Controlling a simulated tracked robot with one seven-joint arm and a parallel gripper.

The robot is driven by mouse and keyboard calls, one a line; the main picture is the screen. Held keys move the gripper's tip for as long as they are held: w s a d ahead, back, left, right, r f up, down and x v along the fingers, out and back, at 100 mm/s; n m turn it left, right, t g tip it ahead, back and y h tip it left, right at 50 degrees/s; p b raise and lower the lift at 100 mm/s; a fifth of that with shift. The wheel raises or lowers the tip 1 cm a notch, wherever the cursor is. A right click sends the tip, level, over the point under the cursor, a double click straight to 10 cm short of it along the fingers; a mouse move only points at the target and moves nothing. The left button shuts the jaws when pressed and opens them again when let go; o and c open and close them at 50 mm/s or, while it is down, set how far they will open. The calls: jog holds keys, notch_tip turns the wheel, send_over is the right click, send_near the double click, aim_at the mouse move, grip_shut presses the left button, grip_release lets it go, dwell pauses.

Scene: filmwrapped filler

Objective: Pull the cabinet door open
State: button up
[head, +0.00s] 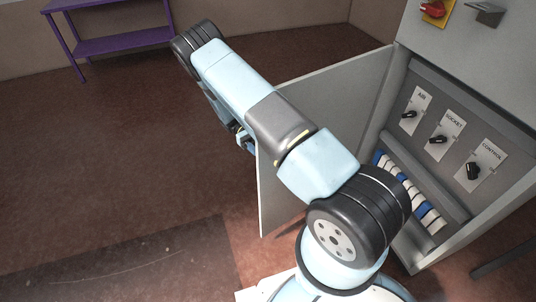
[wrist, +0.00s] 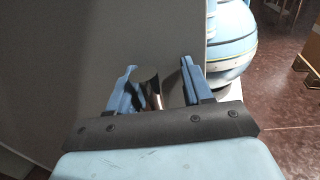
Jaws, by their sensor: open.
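The grey cabinet door (head: 325,105) stands swung wide out from the cabinet (head: 475,60), with the inside showing. My gripper (wrist: 157,68) is at the door's outer face, which fills the left and middle of the wrist view. Its two blue fingers are apart. A round metallic handle (wrist: 147,80) sits between them, nearer the left finger; I cannot tell whether either finger touches it. In the head view my arm hides the handle and most of the gripper; only a bit of it shows beside the door's free edge.
Inside the cabinet are several labelled black switches (head: 438,138) and a row of blue and white blocks (head: 410,190). A red knob on a yellow plate (head: 434,10) is above. A purple shelf (head: 110,35) stands far back left. The floor at left is clear.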

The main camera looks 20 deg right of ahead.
jog(key=s, duration=0.1)
jog(key=s+r, duration=0.1)
jog(key=s, duration=0.1)
jog(key=s+r, duration=0.1)
jog(key=s, duration=0.1)
jog(key=shift+s+r, duration=0.2)
jog(key=shift+w+d, duration=0.1)
